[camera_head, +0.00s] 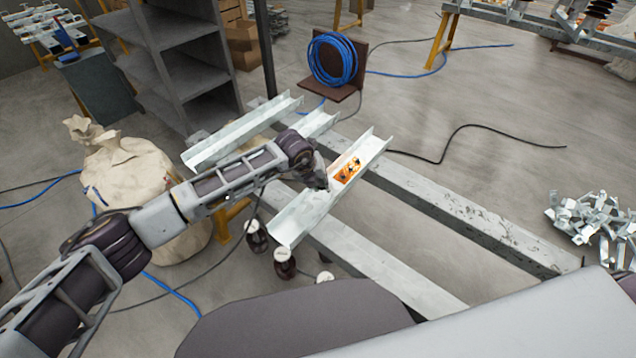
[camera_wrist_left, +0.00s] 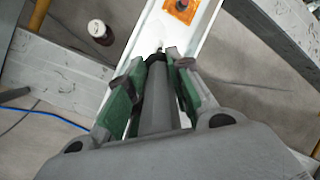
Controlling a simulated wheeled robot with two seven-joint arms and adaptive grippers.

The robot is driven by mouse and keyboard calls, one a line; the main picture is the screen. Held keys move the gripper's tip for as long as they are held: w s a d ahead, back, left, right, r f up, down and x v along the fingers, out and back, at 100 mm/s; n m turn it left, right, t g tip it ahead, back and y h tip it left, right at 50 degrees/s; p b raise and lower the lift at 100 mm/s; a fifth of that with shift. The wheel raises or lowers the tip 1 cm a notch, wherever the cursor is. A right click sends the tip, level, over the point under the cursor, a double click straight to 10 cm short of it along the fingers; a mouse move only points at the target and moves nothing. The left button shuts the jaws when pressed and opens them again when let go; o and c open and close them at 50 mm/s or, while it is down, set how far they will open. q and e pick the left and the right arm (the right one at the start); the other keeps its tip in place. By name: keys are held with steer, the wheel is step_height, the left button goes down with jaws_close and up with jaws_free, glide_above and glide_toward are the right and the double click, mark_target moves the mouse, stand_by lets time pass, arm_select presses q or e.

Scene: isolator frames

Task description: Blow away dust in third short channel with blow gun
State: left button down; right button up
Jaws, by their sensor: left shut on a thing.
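Three short light-metal channels lie across two long beams: one at the back left (camera_head: 235,134), a middle one (camera_head: 316,122) partly hidden by my left arm, and the nearest one (camera_head: 300,215). An orange dust patch (camera_head: 347,171) with dark specks lies inside the nearest channel; its edge shows at the top of the left wrist view (camera_wrist_left: 183,9). My left gripper (camera_head: 318,180) is over this channel, just left of the patch. In the wrist view its green-padded fingers are shut on a grey blow gun (camera_wrist_left: 158,100), its thin tip pointing along the channel toward the patch. My right gripper is out of view.
The long beams (camera_head: 450,218) run toward the lower right. Brown insulators (camera_head: 284,262) stand below the nearest channel's front end. A pale sack (camera_head: 135,175), a grey shelf (camera_head: 180,65), a blue hose coil (camera_head: 333,60) and scrap metal (camera_head: 590,220) surround the work area.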

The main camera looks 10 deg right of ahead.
arm_select(q)
steer(key=shift+w+d, duration=0.1)
steer(key=shift+d, duration=0.1)
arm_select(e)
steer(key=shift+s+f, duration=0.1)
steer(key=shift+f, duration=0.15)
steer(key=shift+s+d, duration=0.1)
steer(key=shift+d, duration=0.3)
arm_select(q)
steer(key=shift+r, duration=0.15)
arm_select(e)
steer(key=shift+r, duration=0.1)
